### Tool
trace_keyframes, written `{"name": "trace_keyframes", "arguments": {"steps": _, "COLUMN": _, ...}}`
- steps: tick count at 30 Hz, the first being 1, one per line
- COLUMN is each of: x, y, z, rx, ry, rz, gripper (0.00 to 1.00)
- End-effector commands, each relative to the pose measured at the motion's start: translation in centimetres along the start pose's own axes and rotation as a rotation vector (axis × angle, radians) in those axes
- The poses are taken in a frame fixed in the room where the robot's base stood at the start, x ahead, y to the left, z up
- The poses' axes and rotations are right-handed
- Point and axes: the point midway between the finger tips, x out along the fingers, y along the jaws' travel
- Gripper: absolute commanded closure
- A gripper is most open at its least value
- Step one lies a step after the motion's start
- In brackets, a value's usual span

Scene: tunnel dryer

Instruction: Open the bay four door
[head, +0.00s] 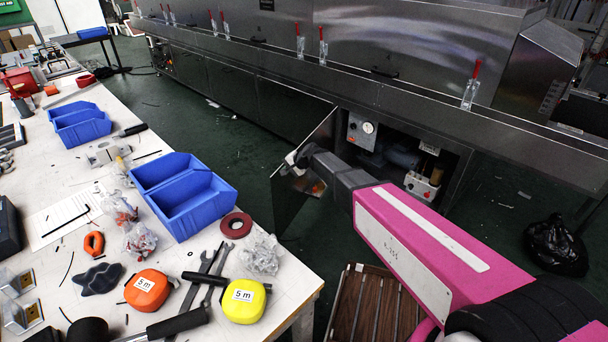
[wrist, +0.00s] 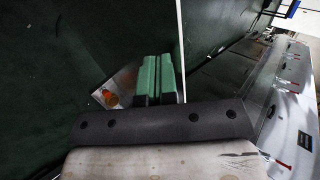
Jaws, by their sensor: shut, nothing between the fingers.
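A dark metal lower door (head: 290,205) of the long steel dryer stands swung out from its opening, with its inner face toward my arm. No bay number is readable on it. Behind it the open bay shows a round gauge (head: 368,127) and pump parts. My gripper (head: 293,159) is at the door's inner side, near its free edge; contact cannot be told. In the wrist view the green fingers (wrist: 157,78) are shut together and empty. A thin pale edge (wrist: 181,40), apparently the door's, runs just right of them.
A white workbench (head: 75,235) with blue bins (head: 185,195), tape measures and wrenches fills the left, close to the door. A slatted wooden platform (head: 372,305) lies below my arm. A black bag (head: 555,245) sits on the right.

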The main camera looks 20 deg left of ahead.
Motion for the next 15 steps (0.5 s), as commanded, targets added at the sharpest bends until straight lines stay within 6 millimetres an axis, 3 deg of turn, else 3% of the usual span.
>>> {"name": "trace_keyframes", "arguments": {"steps": 1, "x": 1.5, "y": -1.2, "z": -0.1, "rx": 0.01, "ry": 0.014, "rz": 0.0, "gripper": 1.0}}
{"name": "trace_keyframes", "arguments": {"steps": 15, "x": 12.6, "y": -11.3, "z": -1.6, "rx": 0.02, "ry": 0.023, "rz": 0.0, "gripper": 1.0}}
